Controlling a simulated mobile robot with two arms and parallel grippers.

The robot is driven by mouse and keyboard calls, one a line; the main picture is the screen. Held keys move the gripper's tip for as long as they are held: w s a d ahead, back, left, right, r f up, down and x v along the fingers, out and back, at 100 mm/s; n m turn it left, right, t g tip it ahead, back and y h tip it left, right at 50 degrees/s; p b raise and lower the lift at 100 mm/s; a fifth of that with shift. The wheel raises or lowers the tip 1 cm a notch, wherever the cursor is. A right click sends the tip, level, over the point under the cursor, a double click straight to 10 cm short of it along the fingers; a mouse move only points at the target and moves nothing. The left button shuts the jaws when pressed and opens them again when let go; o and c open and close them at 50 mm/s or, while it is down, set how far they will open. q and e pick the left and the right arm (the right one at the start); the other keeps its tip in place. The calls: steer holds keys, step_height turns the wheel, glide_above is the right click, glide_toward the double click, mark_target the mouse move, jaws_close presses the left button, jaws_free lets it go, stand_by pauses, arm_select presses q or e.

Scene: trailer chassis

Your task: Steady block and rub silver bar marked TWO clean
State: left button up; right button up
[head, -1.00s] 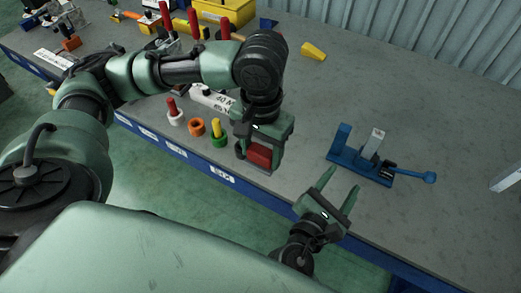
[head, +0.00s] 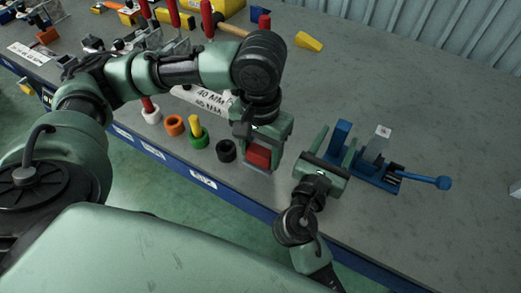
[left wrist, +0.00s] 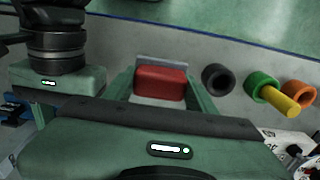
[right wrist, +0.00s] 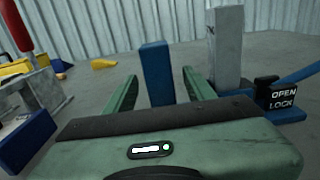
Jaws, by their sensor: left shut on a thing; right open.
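A blue clamp fixture (head: 359,179) stands on the bench with a silver bar (head: 377,147) upright in it. I cannot read a mark on the bar. The bar (right wrist: 228,50) also shows in the right wrist view, right of a blue upright post (right wrist: 157,73). My right gripper (head: 337,138) is open, with its fingers on either side of this post; contact is not clear. My left gripper (head: 260,165) is shut on a red block with a grey underside (head: 257,156), close above the bench's front edge. The red block (left wrist: 160,84) shows between its fingers in the left wrist view.
A blue lever (head: 442,182) sticks out right of the fixture, by an OPEN/LOCK label (right wrist: 283,98). A black ring (head: 226,150), green ring (head: 198,140) and orange ring (head: 174,125) line the front edge. A yellow wedge (head: 309,41) lies behind. The bench's back right is clear.

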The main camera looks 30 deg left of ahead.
steer(key=shift+w+b, duration=0.6)
steer(key=shift+w, duration=1.55)
steer(key=shift+c, duration=0.3)
jaws_close()
steer(key=shift+f, duration=0.1)
stand_by(0.3)
